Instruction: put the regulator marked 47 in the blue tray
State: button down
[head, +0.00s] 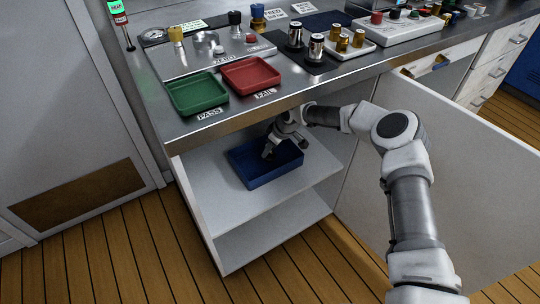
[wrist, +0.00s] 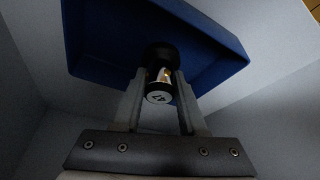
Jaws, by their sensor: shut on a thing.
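The blue tray (head: 262,179) sits on the upper shelf of the open cabinet under the counter. It also fills the upper part of the wrist view (wrist: 215,45). In the wrist view my gripper (wrist: 158,88) is shut on a small regulator (wrist: 158,97) with a black knob, a brassy body and a pale end face. The face bears a small dark mark that I cannot read surely. The regulator appears over the tray's inside; I cannot tell whether it touches the floor. It is hidden in the head view.
The counter edge (head: 240,124) hangs just above my arm. A cabinet door (head: 455,150) stands open at the right. On the counter are a green PASS tray (head: 197,94), a red FAIL tray (head: 250,75) and several other regulators (head: 316,46). The shelf front (head: 285,199) is clear.

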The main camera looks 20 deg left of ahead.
aim_at(270, 155)
notch_tip(270, 155, down, 2)
jog(key=shift+d+f, duration=0.1)
jog(key=shift+f, duration=0.1)
jog(key=shift+f+b, duration=0.4)
jog(key=shift+b, duration=0.3)
jog(key=shift+f, duration=0.2)
jog(key=shift+c, duration=2.3)
grip_release()
jog(key=shift+r, duration=0.1)
